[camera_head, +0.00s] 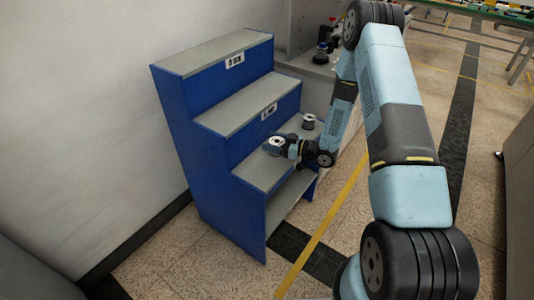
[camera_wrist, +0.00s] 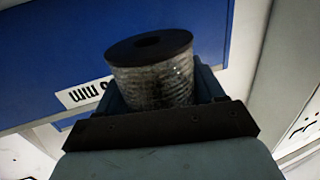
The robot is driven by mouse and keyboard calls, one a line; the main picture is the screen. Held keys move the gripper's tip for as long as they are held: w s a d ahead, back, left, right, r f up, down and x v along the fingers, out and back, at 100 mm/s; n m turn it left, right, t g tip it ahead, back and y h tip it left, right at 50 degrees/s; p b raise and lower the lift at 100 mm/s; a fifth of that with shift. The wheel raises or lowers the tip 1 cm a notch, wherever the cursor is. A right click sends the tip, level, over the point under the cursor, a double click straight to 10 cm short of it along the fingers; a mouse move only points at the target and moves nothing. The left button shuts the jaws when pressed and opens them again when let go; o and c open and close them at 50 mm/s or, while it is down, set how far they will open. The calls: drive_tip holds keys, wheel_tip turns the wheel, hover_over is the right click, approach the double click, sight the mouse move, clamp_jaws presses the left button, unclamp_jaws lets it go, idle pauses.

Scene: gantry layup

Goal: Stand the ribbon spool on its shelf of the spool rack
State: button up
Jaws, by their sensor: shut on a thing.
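The ribbon spool (camera_wrist: 153,75) is upright in the wrist view, with a black flange on top and a pale, glossy wound body. My gripper (camera_wrist: 160,100) is shut around its body.
Another spool (camera_head: 309,121) stands on the same shelf, to the right of my gripper. The two higher steps look bare. A white label (camera_head: 269,111) is on the riser behind. Dark-topped items (camera_head: 323,47) stand on a counter beyond the rack.

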drive_tip(key=shift+a+f, duration=0.8)
drive_tip(key=shift+f, duration=0.15)
drive_tip(key=shift+a+f, duration=0.2)
drive_tip(key=shift+f, duration=1.55)
drive_tip(key=o, duration=1.4)
drive_tip(key=shift+f, duration=0.1)
